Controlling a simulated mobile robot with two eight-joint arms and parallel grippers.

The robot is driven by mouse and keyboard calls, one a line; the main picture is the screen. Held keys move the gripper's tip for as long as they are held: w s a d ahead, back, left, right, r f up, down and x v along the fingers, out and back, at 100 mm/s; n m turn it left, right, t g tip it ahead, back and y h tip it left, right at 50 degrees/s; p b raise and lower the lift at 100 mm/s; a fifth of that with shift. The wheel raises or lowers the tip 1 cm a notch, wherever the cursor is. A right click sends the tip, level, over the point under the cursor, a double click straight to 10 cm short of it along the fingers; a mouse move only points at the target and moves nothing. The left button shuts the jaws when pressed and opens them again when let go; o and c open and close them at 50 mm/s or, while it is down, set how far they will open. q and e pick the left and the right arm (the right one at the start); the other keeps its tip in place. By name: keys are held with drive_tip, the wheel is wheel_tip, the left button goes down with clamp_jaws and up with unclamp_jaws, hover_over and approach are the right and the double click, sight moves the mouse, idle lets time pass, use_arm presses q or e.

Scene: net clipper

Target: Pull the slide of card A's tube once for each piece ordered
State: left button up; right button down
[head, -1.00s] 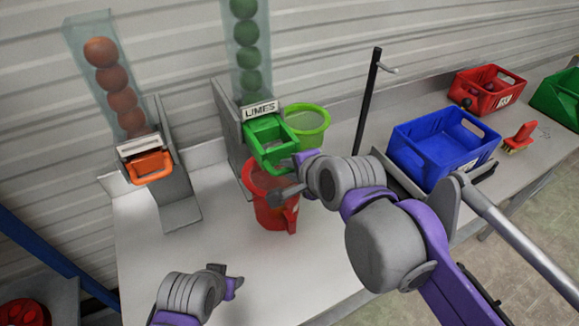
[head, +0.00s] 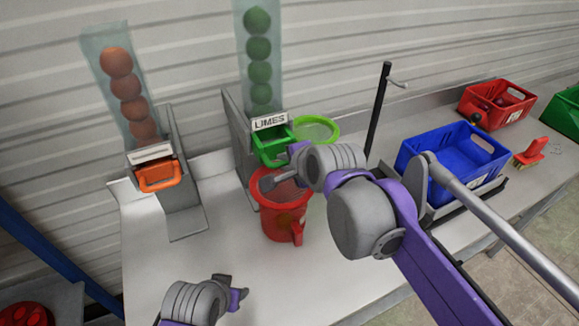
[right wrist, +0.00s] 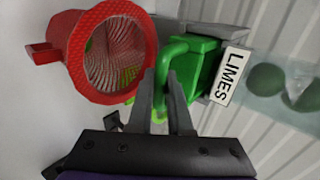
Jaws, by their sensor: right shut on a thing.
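The tube marked LIMES (head: 258,48) holds a column of green balls. Its green slide (head: 270,146) is at the bottom, below the label. My right gripper (head: 281,167) is shut on the slide's handle; the right wrist view shows the green handle (right wrist: 172,52) between the fingers. A red jug (head: 279,222) stands upright on the table below the slide. In the right wrist view I see no ball in the visible part of the jug (right wrist: 76,52). My left gripper (head: 233,292) is low over the table, apart from everything; its jaw opening is unclear. No order card is readable.
A second tube (head: 122,75) with orange balls and an orange slide (head: 158,174) stands to the left. A light green container (head: 330,127) is behind the jug. A black post (head: 377,115), blue crate (head: 440,150) and red crate (head: 495,103) are to the right. The front table is clear.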

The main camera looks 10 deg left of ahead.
sight(279, 149)
use_arm(q)
drive_tip(key=shift+w+r, duration=0.2)
drive_tip(key=shift+r, duration=0.05)
use_arm(e)
drive_tip(key=shift+w+a+r, duration=0.1)
drive_tip(key=shift+w+a, duration=0.5)
drive_tip(key=shift+w, duration=0.35)
drive_tip(key=shift+w+a+r, duration=0.1)
drive_tip(key=shift+w+a, duration=0.5)
drive_tip(key=shift+w, duration=0.3)
drive_tip(key=shift+s, duration=0.1)
use_arm(q)
drive_tip(key=shift+r, duration=0.15)
drive_tip(key=shift+w+r+p, duration=0.15)
drive_tip(key=shift+r+p, duration=0.25)
drive_tip(key=shift+p, duration=0.05)
use_arm(e)
drive_tip(key=s+d, duration=0.6)
drive_tip(key=s, duration=0.2)
drive_tip(key=shift+s, duration=0.25)
drive_tip(key=shift+a, duration=0.1)
